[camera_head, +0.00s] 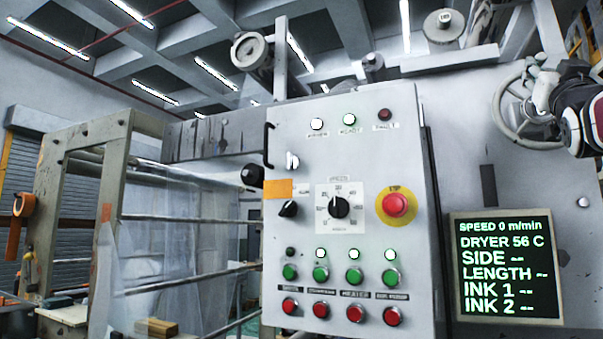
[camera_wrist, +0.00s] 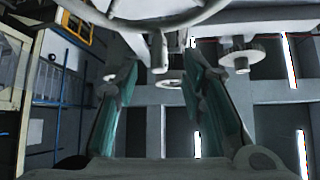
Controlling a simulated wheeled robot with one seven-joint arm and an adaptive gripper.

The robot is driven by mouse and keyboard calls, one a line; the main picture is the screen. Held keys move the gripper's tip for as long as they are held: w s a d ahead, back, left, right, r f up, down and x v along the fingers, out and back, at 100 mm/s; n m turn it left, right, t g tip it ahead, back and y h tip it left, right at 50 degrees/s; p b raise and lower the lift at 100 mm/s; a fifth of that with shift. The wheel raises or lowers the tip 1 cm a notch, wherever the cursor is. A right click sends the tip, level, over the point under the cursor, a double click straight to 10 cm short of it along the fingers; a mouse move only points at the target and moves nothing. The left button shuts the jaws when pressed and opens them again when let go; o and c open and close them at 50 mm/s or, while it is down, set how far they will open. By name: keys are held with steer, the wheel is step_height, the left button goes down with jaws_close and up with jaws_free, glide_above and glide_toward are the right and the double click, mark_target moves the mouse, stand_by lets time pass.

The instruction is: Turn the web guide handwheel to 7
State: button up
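The web guide handwheel (camera_head: 499,103) is a grey spoked wheel on the machine face at the far right of the head view. Its rim also crosses the top of the wrist view (camera_wrist: 135,23), with a short grip (camera_wrist: 158,52) sticking out from it. My gripper (camera_wrist: 158,82) is open, its two teal-padded fingers apart. The grip appears in line with the gap between the fingertips; I cannot tell if they touch it. In the head view my gripper (camera_head: 545,92) overlaps the right part of the wheel. No scale or number on the wheel is legible.
A control cabinet (camera_head: 350,100) with knobs, lit buttons and a red stop button (camera_head: 396,205) stands left of the wheel. A dark display (camera_head: 506,268) below the wheel reads speed 0 m/min and dryer 56 C. Rollers and a frame (camera_head: 110,190) stand at left.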

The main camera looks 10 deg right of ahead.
mark_target(540, 64)
steer(key=shift+p+x, duration=1.25)
steer(key=shift+x, duration=2.35)
steer(key=shift+c, duration=0.2)
jaws_close()
